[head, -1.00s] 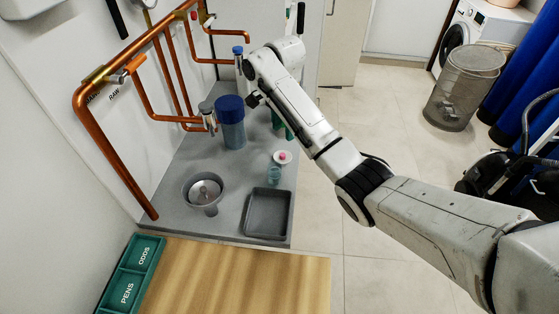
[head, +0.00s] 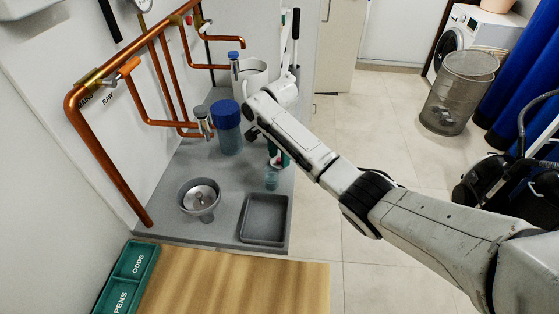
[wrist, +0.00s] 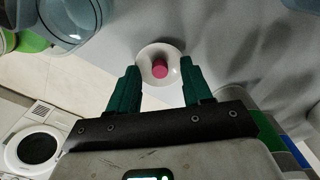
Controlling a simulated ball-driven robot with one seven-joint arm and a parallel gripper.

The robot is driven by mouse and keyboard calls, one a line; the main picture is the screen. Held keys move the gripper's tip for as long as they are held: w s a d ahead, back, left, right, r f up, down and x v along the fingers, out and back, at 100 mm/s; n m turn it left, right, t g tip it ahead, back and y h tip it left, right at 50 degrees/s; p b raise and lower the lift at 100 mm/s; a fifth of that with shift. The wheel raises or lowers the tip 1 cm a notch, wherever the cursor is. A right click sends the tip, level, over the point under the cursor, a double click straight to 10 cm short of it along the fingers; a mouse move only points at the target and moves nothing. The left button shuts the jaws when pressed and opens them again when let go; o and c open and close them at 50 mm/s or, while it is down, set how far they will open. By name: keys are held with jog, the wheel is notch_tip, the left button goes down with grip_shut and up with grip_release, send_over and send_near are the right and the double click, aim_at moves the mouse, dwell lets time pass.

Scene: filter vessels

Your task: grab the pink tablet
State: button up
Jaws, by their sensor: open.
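The pink tablet (wrist: 160,69) sits on a small white round dish (wrist: 147,54) in the wrist view. My gripper (wrist: 159,68) is open, with its green fingers on either side of the tablet in that picture. The tablet appears between the fingertips and apart from both; I cannot tell how far below them it lies.
A small clear glass (head: 271,179) stands close in front of my gripper. A blue-lidded vessel (head: 228,130) stands to its left, and a white bucket (head: 253,76) behind. A grey tray (head: 264,219) and a grey funnel bowl (head: 199,196) are nearer on the counter.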

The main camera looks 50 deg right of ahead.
jog(key=shift+s+f, duration=0.1)
jog(key=shift+f, duration=0.25)
jog(key=shift+c, duration=0.2)
jog(key=shift+s+a+f, duration=0.1)
jog(key=shift+f, duration=0.05)
grip_shut()
